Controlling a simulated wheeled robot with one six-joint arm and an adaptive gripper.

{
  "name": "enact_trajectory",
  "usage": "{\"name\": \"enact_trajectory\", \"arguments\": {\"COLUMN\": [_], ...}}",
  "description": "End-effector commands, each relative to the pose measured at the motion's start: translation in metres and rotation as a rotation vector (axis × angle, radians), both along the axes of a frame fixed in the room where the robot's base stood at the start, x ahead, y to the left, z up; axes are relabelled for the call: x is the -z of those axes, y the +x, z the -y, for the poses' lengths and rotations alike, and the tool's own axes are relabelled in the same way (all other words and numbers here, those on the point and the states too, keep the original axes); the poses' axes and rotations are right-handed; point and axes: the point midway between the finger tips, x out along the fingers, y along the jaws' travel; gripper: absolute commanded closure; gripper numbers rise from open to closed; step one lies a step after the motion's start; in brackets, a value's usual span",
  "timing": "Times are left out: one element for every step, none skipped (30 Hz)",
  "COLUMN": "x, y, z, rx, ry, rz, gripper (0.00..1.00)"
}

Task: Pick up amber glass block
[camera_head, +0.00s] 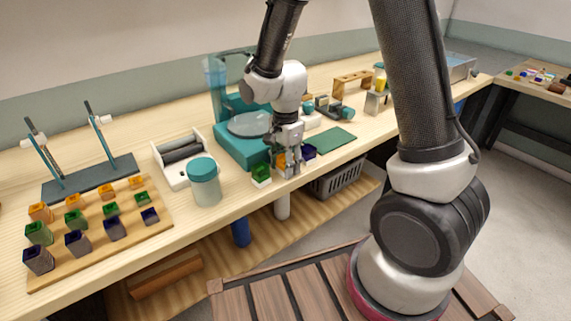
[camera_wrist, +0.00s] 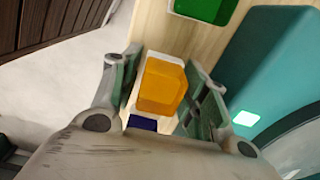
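The amber glass block (camera_wrist: 162,87) sits on a small white base between my gripper's two fingers in the wrist view. In the head view the amber block (camera_head: 281,161) shows only in part, behind the fingers. My gripper (camera_head: 287,170) is low over the front of the bench and points down. In the wrist view my gripper (camera_wrist: 165,80) is open, with one finger on each side of the amber block. Narrow gaps seem to show between block and fingers; contact is hard to judge.
A green block (camera_head: 261,173) stands left of the amber one and a dark blue block (camera_head: 309,151) right of it, both close. A teal machine (camera_head: 237,147) stands behind. A teal-lidded jar (camera_head: 205,182) and a wooden board of blocks (camera_head: 160,215) are farther left.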

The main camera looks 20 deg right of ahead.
Motion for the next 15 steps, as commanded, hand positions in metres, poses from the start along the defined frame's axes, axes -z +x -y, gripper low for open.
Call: {"name": "enact_trajectory", "arguments": {"x": [-0.0001,-0.0001,-0.0001,-0.0002,-0.0002,-0.0003,-0.0003,-0.0003,-0.0003,-0.0003,-0.0004,-0.0011,-0.0024,-0.0044,-0.0086], "y": [0.0001,0.0001,0.0001,0.0001,0.0001,0.0002,0.0002,0.0002,0.0002,0.0002,0.0003,0.0003,0.0004,0.0006,0.0009], "z": [0.0000,0.0000,0.0000,0.0000,0.0000,-0.0001,-0.0001,-0.0001,-0.0001,-0.0001,-0.0001,-0.0001,-0.0001,-0.0002,-0.0004], "rx": [0.000,0.000,0.000,0.000,0.000,0.000,0.000,0.000,0.000,0.000,0.000,0.000,0.000,0.000,0.000], "ry": [0.000,0.000,0.000,0.000,0.000,0.000,0.000,0.000,0.000,0.000,0.000,0.000,0.000,0.000,0.001], "rz": [0.000,0.000,0.000,0.000,0.000,0.000,0.000,0.000,0.000,0.000,0.000,0.001,0.001,0.001,0.003], "gripper": [0.71,0.77,0.84,0.89,0.95,0.97,0.97,0.97,0.97,0.97,0.97,0.97,0.97,0.97,0.97]}}
